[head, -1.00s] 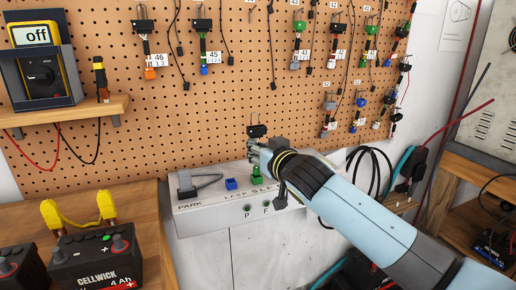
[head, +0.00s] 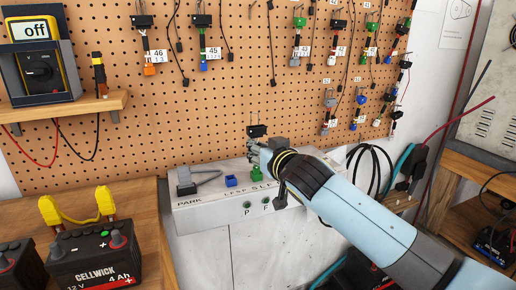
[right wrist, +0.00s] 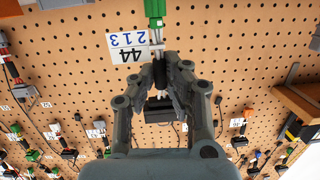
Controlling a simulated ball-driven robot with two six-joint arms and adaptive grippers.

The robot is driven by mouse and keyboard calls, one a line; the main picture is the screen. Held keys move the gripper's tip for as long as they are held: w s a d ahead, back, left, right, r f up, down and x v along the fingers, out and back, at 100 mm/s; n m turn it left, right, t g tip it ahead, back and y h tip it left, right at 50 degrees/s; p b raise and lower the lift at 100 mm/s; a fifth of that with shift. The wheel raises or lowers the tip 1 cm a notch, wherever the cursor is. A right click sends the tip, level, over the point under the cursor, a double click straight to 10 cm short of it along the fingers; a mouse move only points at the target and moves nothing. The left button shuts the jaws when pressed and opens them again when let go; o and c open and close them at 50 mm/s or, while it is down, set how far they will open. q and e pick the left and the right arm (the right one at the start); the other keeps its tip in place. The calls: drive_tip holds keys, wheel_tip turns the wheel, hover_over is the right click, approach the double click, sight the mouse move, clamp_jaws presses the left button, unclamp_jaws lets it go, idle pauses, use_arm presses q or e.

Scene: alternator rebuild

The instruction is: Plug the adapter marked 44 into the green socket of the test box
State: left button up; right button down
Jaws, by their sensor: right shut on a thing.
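My right gripper (head: 263,152) is above the test box (head: 215,214), in front of the pegboard. In the right wrist view its fingers (right wrist: 173,80) are shut on the dark body of the adapter marked 44. The adapter's white tag (right wrist: 128,47) reads 44 and 213, and its green plug (right wrist: 154,10) is cut off by the top edge. A black block (head: 257,130) shows just above the gripper. Green (head: 257,174) shows on the box top below the gripper; I cannot tell plug from green socket there, nor whether they touch. My left gripper is out of view.
A blue socket (head: 231,181) and a grey lever part (head: 187,183) stand on the box left of the green. Other tagged adapters, such as 46 (head: 149,58) and 45 (head: 203,55), hang on the pegboard (head: 120,160). A battery (head: 92,256) stands at lower left.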

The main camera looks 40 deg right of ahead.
drive_tip(key=shift+f+y, duration=0.25)
drive_tip(key=shift+y, duration=0.05)
idle(0.5)
drive_tip(key=c, duration=1.3)
unclamp_jaws()
drive_tip(key=shift+c, duration=0.2)
drive_tip(key=shift+s, duration=0.1)
drive_tip(key=v, duration=1.1)
drive_tip(key=shift+s, duration=0.4)
drive_tip(key=shift+a, duration=0.1)
